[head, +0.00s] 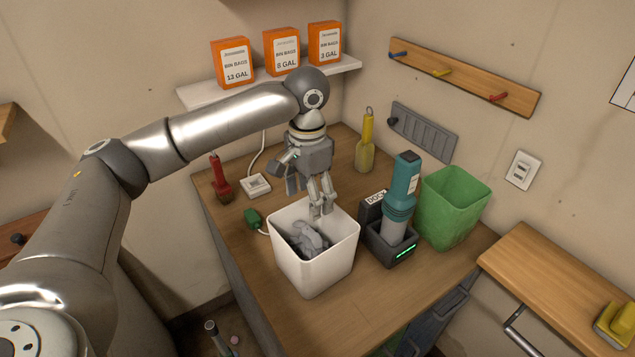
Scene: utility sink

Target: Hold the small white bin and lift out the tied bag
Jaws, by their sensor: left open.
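The small white bin (314,264) stands upright on the wooden counter. The tied bag (306,238), grey and crumpled, lies inside it, its top below the rim. My left gripper (321,212) points down over the far side of the bin's opening. Its fingertips are close to the far rim, beyond the bag; I cannot tell whether they touch the rim. The gripper is open, with nothing seen between its fingers. My right gripper is not in view.
A teal handheld device in a dark dock (390,245) stands close right of the bin, with a green bin (452,208) beyond. Orange bin-bag boxes (282,53) sit on the shelf. The counter's front right is clear.

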